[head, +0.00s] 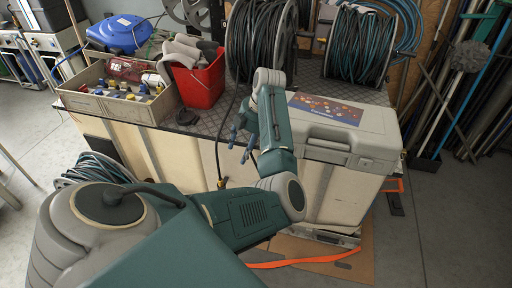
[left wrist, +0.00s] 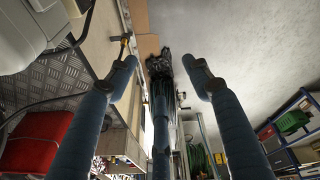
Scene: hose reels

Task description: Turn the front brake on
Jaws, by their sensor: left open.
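I cannot make out a front brake in either view. Two large hose reels, one with dark hose (head: 258,45) and one with dark and teal hose (head: 358,48), stand at the back of the bench. My left gripper (head: 240,143) is over the bench's front edge, between the red bucket and the grey case. My right gripper is not in view.
The bench top (head: 208,122) holds a red bucket (head: 200,83), a compartment box (head: 120,107) and a grey case (head: 340,135). A thin hose with a brass end (head: 221,184) hangs down the bench front. An orange strap (head: 300,261) lies on the floor.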

